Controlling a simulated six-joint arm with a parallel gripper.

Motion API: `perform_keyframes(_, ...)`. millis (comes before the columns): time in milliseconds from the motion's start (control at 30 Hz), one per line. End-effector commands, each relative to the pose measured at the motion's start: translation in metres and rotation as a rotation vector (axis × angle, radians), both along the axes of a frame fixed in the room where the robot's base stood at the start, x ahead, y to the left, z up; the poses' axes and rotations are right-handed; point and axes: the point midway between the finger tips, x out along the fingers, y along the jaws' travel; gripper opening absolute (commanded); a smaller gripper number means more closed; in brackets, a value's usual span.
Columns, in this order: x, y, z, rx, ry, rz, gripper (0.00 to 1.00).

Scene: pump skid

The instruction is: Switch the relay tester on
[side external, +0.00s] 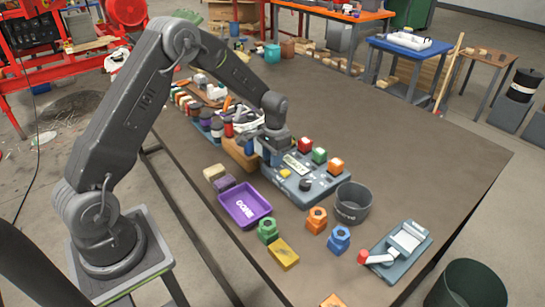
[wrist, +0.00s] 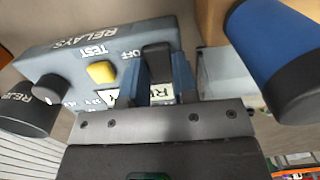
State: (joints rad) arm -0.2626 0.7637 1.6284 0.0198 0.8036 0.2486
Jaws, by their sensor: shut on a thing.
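The relay tester (side external: 325,183) is a grey-blue box with red, green and orange blocks along its far side. In the wrist view its face (wrist: 75,52) shows the words RELAYS, TEST and OFF, a yellow button (wrist: 102,72) and a black knob (wrist: 48,88). My gripper (wrist: 159,70) is at the tester's end, its two blue fingers shut on a black switch lever (wrist: 157,50) beside the OFF mark. The lever's lower part is hidden between the fingers. In the side view my gripper (side external: 272,156) hides this end of the tester.
A dark bin (side external: 353,203) stands close to the tester's right end. A purple tray (side external: 245,206) lies in front. A blue cylinder with a black end (wrist: 275,50) is close beside my gripper in the wrist view. The table's far right is clear.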

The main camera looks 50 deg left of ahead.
Motion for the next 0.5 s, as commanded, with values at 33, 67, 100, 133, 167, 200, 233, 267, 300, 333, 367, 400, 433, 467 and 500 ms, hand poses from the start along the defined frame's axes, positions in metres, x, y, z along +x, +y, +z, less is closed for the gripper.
perform_keyframes(33, 0.0017, 0.0001, -0.0005, 0.001, 0.023, -0.001, 0.03)
perform_keyframes(67, 0.0021, 0.0, -0.0007, 0.0, 0.038, -0.001, 0.03)
perform_keyframes(100, 0.0025, 0.0, -0.0007, 0.0, 0.056, -0.001, 0.03)
perform_keyframes(133, 0.0026, 0.0, -0.0006, 0.0, 0.069, -0.001, 0.03)
perform_keyframes(167, 0.0027, 0.0, -0.0006, 0.001, 0.078, -0.002, 0.03)
perform_keyframes(200, 0.0028, 0.0, -0.0005, 0.001, 0.088, -0.002, 0.03)
perform_keyframes(233, 0.0029, 0.0, -0.0005, 0.001, 0.093, -0.002, 0.03)
perform_keyframes(267, 0.0027, 0.0, -0.0006, 0.001, 0.097, -0.001, 0.03)
perform_keyframes(300, 0.0025, 0.0, -0.0005, 0.001, 0.099, -0.001, 0.03)
perform_keyframes(333, 0.0024, 0.0, -0.0004, 0.001, 0.1, -0.001, 0.03)
perform_keyframes(367, 0.0024, 0.0, -0.0004, 0.001, 0.1, -0.001, 0.03)
perform_keyframes(400, 0.0023, 0.0, -0.0004, 0.001, 0.099, -0.001, 0.03)
perform_keyframes(433, 0.0023, -0.0001, -0.0004, 0.001, 0.099, -0.001, 0.03)
perform_keyframes(467, 0.0024, 0.0, -0.0004, 0.001, 0.099, -0.001, 0.03)
perform_keyframes(500, 0.0024, 0.0, -0.0004, 0.001, 0.099, -0.001, 0.03)
